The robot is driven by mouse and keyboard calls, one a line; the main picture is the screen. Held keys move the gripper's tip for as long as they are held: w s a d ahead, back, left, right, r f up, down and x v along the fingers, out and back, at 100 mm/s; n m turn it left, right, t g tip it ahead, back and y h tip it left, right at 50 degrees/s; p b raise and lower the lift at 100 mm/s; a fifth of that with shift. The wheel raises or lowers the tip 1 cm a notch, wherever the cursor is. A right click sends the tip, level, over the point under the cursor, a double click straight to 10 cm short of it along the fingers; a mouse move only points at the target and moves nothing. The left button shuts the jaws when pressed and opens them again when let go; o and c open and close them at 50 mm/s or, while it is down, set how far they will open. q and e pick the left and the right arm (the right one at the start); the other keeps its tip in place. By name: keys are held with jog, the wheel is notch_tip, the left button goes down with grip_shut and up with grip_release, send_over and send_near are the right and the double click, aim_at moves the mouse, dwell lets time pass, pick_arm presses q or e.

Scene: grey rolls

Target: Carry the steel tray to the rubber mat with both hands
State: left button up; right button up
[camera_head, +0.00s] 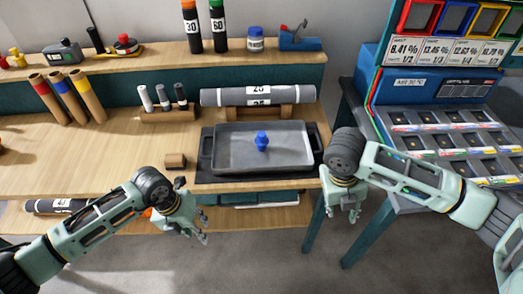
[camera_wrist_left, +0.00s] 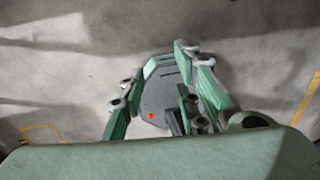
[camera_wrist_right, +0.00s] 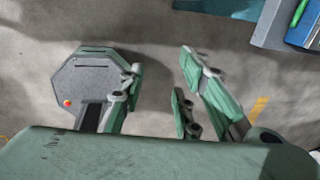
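The steel tray (camera_head: 235,158) is a grey rectangular tray with raised rims and side handles. It lies on a dark rubber mat (camera_head: 212,178) on the wooden workbench, with a blue object (camera_head: 262,141) standing in it. My left gripper (camera_head: 203,236) hangs in front of the bench edge, left of and nearer than the tray, touching nothing. In the left wrist view its fingers (camera_wrist_left: 155,90) are spread and empty. My right gripper (camera_head: 342,214) hangs off the bench's right end, right of and nearer than the tray. Its fingers (camera_wrist_right: 157,85) are spread and empty in the right wrist view.
A grey roll (camera_head: 225,96) lies on a wooden cradle behind the tray. A small wooden block (camera_head: 175,160) stands left of the tray. A holder with markers (camera_head: 168,112) and several tubes (camera_head: 62,97) stand farther left. A blue-framed rack (camera_head: 430,130) stands at right.

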jog(key=r, duration=0.4)
jog(key=shift+a+r, duration=0.25)
jog(key=shift+a, duration=0.15)
